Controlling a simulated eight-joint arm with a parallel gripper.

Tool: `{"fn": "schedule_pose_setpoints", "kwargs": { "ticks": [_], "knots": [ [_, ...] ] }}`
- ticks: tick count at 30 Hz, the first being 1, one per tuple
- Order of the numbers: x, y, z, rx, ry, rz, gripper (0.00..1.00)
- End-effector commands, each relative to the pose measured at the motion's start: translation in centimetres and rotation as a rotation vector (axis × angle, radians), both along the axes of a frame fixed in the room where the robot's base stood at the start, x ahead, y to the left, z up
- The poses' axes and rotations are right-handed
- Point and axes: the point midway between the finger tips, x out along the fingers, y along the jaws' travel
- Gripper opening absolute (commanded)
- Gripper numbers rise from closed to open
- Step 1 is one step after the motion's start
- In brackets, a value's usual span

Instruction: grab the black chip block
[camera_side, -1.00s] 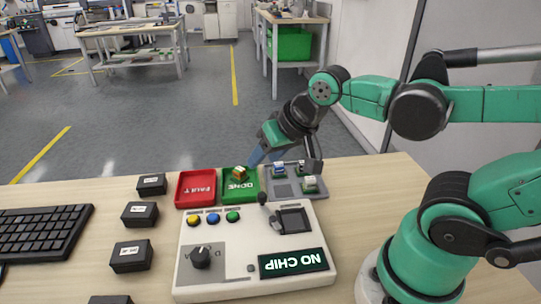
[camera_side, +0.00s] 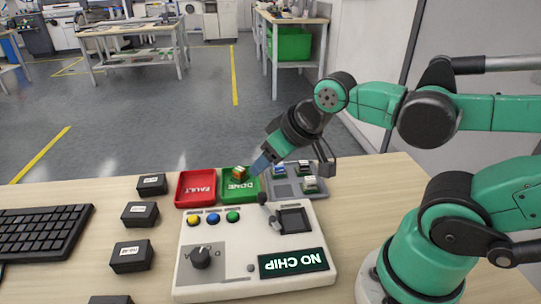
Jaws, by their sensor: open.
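The black chip block (camera_side: 304,167) stands at the back right of the grey tray (camera_side: 284,195), behind my wrist and partly close to it in the picture. A blue-topped chip block (camera_side: 279,171) and a pale green-topped one (camera_side: 310,184) stand in the same tray. My gripper (camera_side: 259,165) is open, with its bluish fingers pointing down and left near the border of the green DONE tray (camera_side: 240,197) and the grey tray. It is left of the black chip block and holds nothing that I can see. A gold-topped chip block (camera_side: 239,173) is in the DONE tray.
A red FAULT tray (camera_side: 196,200) stands left of the DONE tray. A white tester (camera_side: 240,240) with buttons, a knob, a lever and a "NO CHIP" display sits in front. Several black boxes (camera_side: 140,214) and a keyboard (camera_side: 42,232) lie at left.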

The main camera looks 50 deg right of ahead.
Motion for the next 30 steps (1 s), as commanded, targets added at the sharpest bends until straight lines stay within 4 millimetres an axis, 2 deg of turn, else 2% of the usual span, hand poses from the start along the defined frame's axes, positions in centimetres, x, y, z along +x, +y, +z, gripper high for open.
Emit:
{"fn": "schedule_pose_setpoints", "kwargs": {
  "ticks": [10, 14, 20, 25, 30],
  "knots": [
    [0.1, -0.1, 0.0, -0.005, 0.004, 0.003, 0.61],
    [0.7, -1.3, 0.1, -0.055, 0.05, 0.034, 0.61],
    [2.7, -6.0, -0.5, -0.2, 0.237, 0.194, 0.61],
    [3.9, -11.1, -2.5, -0.262, 0.413, 0.388, 0.61],
    [3.9, -15.6, -5.3, -0.258, 0.533, 0.577, 0.61]
  ]
}}
